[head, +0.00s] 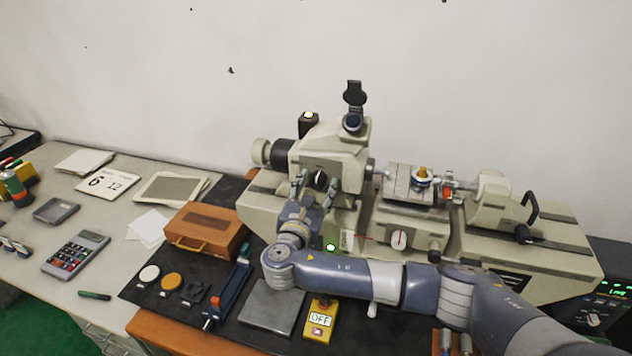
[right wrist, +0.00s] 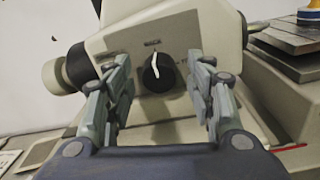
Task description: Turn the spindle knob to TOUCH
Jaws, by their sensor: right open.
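The spindle knob (head: 319,180) is a black round knob with a white pointer line, on the front of the beige machine's headstock. In the right wrist view the knob (right wrist: 158,74) has its pointer near upright, its top leaning slightly left. A small dark label sits above it and faint marks lie to its right; I cannot read them. My right gripper (head: 317,187) is open in front of the knob. In the wrist view the right gripper's fingers (right wrist: 160,62) stand left and right of the knob, with a visible gap on each side. My left gripper is out of view.
The beige machine (head: 455,250) fills the right of the bench. A wooden box (head: 205,222) stands left of my right arm. A yellow device reading OFF (head: 319,325) and a grey plate (head: 272,308) lie in front. A calculator (head: 76,254) lies farther left.

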